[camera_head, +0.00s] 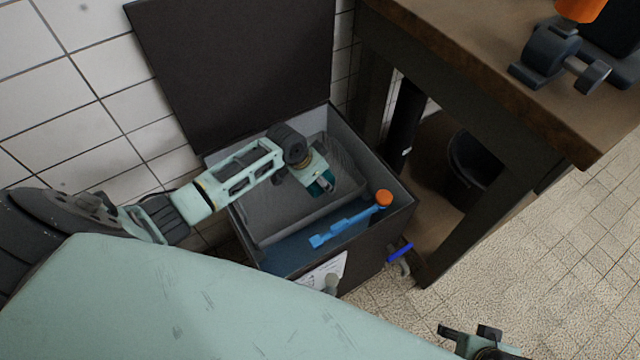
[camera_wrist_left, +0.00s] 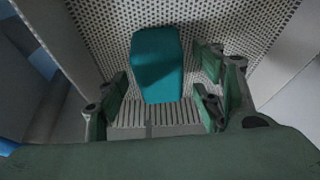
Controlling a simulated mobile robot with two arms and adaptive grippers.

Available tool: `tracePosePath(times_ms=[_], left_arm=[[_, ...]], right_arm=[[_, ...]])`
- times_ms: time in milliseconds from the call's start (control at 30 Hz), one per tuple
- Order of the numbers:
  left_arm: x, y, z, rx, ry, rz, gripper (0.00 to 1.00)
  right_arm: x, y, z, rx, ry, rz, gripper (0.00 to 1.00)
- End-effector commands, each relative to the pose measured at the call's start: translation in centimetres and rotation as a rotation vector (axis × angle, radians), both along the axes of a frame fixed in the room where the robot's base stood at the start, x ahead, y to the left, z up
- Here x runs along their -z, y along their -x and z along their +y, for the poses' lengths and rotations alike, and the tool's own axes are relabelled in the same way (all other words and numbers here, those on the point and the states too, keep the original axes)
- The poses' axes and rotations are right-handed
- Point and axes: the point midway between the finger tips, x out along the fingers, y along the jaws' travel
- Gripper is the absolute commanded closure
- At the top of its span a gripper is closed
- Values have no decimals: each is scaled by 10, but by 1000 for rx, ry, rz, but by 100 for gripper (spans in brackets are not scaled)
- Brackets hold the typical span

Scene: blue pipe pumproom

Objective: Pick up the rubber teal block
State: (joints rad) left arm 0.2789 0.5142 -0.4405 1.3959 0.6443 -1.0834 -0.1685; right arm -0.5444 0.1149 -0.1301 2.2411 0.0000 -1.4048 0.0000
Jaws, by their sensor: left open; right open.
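The rubber teal block (camera_wrist_left: 157,62) lies on a perforated grey surface in the left wrist view, upper middle. In the head view a small part of the teal block (camera_head: 322,184) seems to show at the tip of my left arm, mostly hidden by it. My left gripper (camera_wrist_left: 165,95) is open, with its fingers on either side of the block's near end; I cannot tell whether they touch it. My right gripper (camera_head: 480,342) is at the bottom right edge of the head view, open and away from the box.
My left arm reaches into an open dark box (camera_head: 400,215) with its lid (camera_head: 235,70) raised against the tiled wall. A blue tool with an orange end (camera_head: 350,222) lies in the front compartment. A wooden table (camera_head: 440,50) stands close on the right.

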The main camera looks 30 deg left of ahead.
Motion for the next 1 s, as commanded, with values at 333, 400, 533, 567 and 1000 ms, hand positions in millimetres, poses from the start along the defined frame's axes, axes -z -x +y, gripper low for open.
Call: tracePosePath(times_ms=[333,400,533,567,1000], left_arm=[[3,-1,0,1,-1,-1,41],[3,-1,0,1,-1,-1,47],[3,-1,0,0,-1,0,58],[3,-1,0,0,-1,0,61],[2,-1,0,0,0,-1,93]], right_arm=[[-5,1,0,0,1,-1,41],[-5,1,0,0,1,-1,41],[-5,1,0,1,0,-1,41],[-5,1,0,1,0,-1,41],[-5,1,-1,1,0,-1,41]])
